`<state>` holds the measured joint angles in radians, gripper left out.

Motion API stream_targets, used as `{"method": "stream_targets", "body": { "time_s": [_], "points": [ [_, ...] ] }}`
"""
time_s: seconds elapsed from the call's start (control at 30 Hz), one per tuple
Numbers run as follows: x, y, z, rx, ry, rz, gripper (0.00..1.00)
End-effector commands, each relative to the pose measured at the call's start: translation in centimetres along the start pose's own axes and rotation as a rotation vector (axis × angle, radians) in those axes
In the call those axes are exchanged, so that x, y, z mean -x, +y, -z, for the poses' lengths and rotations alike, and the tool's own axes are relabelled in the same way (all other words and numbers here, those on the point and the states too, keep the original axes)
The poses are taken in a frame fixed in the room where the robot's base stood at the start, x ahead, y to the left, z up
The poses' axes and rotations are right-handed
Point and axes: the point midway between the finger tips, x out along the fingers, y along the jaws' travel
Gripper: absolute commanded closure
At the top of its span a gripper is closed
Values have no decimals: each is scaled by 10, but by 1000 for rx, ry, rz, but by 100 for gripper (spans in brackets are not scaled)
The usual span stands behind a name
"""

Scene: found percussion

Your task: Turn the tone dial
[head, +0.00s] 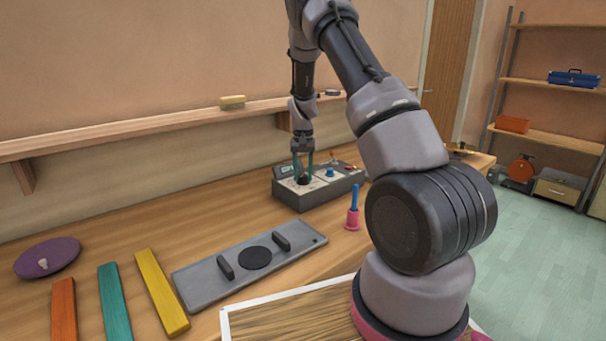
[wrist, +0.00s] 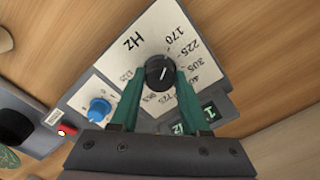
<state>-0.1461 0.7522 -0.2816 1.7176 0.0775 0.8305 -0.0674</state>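The tone box (head: 313,200) is a dark grey box with a light panel, standing at the back of the bench in the head view. Its black tone dial (wrist: 160,72) has a white pointer line and sits amid printed Hz numbers in the wrist view. My gripper (head: 304,168) points down over the box's left part. In the wrist view its two green fingers (wrist: 161,80) stand on either side of the dial, with their tips at its edges. I cannot tell whether they press on it. A small display (wrist: 208,112) is partly hidden behind a finger.
A blue knob (wrist: 99,108) and a red-tipped switch (wrist: 66,130) are on the same box. A shelf ledge (head: 180,118) runs behind.

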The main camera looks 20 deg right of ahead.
Motion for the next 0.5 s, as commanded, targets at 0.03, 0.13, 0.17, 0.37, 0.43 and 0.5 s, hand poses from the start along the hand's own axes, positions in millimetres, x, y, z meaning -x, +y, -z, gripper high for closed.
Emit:
{"method": "stream_targets", "body": {
  "time_s": [0.03, 0.13, 0.17, 0.37, 0.43, 0.5],
  "points": [
    [0, 0, 0, 0, 0, 0, 89],
    [0, 0, 0, 0, 0, 0, 100],
    [0, 0, 0, -1, 0, 0, 100],
    [0, 0, 0, -33, 0, 0, 100],
    [0, 0, 0, -62, 1, 0, 100],
    [0, 0, 0, -99, 1, -1, 100]
  ]
}}
